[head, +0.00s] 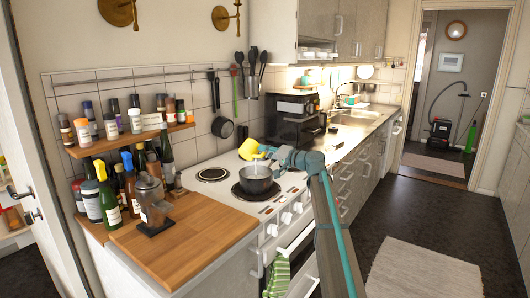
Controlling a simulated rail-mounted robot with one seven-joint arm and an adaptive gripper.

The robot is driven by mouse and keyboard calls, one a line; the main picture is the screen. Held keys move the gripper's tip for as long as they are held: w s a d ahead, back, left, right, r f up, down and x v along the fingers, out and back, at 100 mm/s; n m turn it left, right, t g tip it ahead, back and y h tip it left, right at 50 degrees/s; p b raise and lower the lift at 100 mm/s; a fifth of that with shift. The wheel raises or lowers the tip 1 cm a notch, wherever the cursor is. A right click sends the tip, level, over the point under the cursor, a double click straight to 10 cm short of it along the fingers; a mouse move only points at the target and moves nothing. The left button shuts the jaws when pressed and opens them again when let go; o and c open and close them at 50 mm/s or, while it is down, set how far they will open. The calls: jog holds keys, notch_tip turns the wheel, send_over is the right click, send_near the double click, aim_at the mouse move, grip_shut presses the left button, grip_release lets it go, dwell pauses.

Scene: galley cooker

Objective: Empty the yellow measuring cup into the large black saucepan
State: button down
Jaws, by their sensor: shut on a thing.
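The yellow measuring cup (247,148) is in the head view, over the back left part of the large black saucepan (257,184). It looks tilted, its lower edge close to the pan's rim. A small pale patch shows between cup and pan; I cannot tell whether it is pouring contents. The saucepan stands upright on a front hob plate of the white cooker. My gripper (270,153) is shut on the cup from its right side, above the pan. The fingertips are small and partly hidden, and the cup's inside does not show clearly.
A free hob plate (212,174) lies left of the pan. A wooden counter (185,238) at the front left holds a glass jar (150,197) and several bottles. A black coffee machine (294,120) stands behind my gripper. Utensils hang from a wall rail.

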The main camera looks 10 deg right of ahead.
jog(key=shift+w+d+f+m+p, duration=0.1)
jog(key=shift+d+f+m+p, duration=0.05)
jog(key=shift+m+p, duration=0.5)
jog(key=shift+w+d+f+m+p, duration=0.15)
jog(key=shift+m+p, duration=0.3)
jog(key=shift+m, duration=0.4)
dwell(1.1)
jog(key=shift+w+d+f+m+p, duration=0.15)
jog(key=shift+f+m+p, duration=0.35)
jog(key=shift+m, duration=0.4)
dwell(0.7)
jog(key=shift+b, duration=0.45)
